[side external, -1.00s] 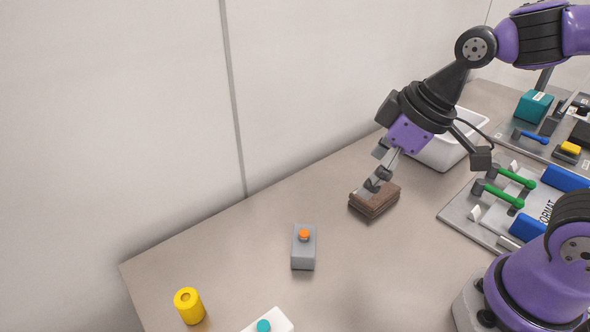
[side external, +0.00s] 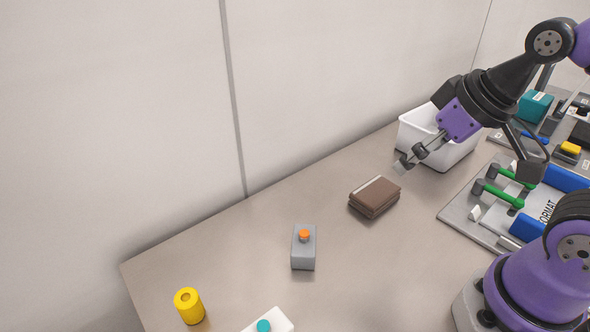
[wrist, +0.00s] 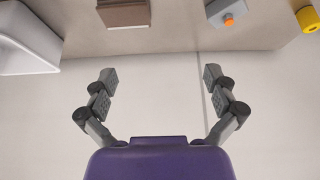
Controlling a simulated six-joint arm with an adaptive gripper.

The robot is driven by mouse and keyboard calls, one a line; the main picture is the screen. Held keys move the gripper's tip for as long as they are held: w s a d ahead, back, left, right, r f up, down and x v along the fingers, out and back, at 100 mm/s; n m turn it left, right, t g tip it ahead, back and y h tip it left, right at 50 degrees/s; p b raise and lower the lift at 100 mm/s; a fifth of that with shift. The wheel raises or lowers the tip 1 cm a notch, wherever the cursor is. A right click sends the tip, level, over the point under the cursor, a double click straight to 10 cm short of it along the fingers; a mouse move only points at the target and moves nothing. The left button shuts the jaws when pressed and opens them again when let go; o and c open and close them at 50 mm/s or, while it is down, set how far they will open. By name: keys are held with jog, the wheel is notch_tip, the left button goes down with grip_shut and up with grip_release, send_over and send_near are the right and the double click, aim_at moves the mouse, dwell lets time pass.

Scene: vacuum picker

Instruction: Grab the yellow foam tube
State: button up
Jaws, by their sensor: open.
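The yellow foam tube (side external: 189,307) stands upright near the front left of the table, with a hole in its top. It also shows at the top right edge of the wrist view (wrist: 309,18), partly cut off. My gripper (side external: 402,165) is open and empty, raised above the table just in front of the white bin, far to the right of and behind the tube. In the wrist view its two fingers (wrist: 158,76) are spread wide with nothing between them.
A brown wallet-like block (side external: 374,198) lies below and left of my gripper. A grey box with an orange button (side external: 304,250) stands between it and the tube. A white box with a teal button (side external: 270,322) is at the front. The white bin (side external: 410,126) and tool trays (side external: 462,212) are right.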

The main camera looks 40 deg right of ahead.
jog(key=c, duration=0.4)
dwell(0.3)
jog(key=n+g+y, duration=0.2)
jog(key=n+y, duration=0.1)
jog(key=n, duration=0.4)
send_near(189, 298)
jog(key=shift+n, duration=0.3)
jog(key=x, duration=0.6)
jog(key=shift+w, duration=0.1)
jog(key=shift+x, duration=2.65)
